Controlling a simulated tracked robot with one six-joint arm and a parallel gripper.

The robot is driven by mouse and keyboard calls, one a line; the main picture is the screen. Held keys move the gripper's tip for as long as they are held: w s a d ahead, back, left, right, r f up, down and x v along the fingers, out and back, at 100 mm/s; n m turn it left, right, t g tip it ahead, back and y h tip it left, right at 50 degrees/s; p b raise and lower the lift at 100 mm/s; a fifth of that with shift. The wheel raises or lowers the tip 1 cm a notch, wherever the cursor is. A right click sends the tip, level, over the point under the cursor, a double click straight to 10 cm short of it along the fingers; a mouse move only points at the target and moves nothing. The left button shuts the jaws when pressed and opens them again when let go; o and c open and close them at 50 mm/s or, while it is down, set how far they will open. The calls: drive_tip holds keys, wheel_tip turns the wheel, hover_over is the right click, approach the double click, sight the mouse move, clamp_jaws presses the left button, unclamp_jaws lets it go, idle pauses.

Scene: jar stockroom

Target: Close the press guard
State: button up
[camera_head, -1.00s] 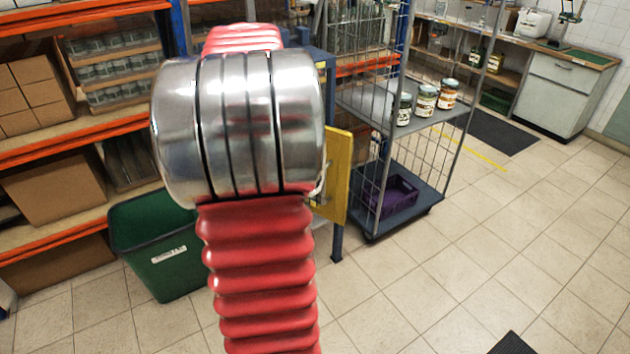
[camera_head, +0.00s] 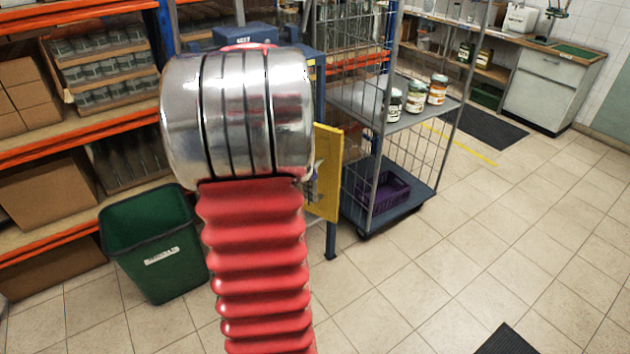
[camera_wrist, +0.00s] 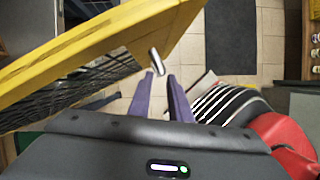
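The press guard (camera_head: 325,172) is a yellow-framed panel standing out just right of my arm in the head view. In the wrist view the guard (camera_wrist: 85,52) runs slantwise across the upper left, with dark mesh inside its frame. A short silver handle (camera_wrist: 157,62) sticks out by its lower right edge. My gripper (camera_wrist: 158,82) has its two bluish fingers apart, with the handle just beyond and between the fingertips. Contact cannot be told. The head view hides my gripper behind my arm. The blue press (camera_head: 255,34) shows partly behind my arm, mostly hidden.
A wire cage trolley (camera_head: 425,192) with several jars and a purple crate (camera_head: 384,190) stands right of the guard. A green bin (camera_head: 150,240) stands at left, before orange shelving (camera_head: 85,142). The tiled floor (camera_head: 470,270) at front right is clear.

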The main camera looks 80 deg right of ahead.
hover_over(315, 198)
drive_tip(key=f, duration=0.5)
drive_tip(key=shift+d+f, duration=0.15)
drive_tip(key=shift+d, duration=0.2)
drive_tip(key=shift+c, duration=0.6)
clamp_jaws()
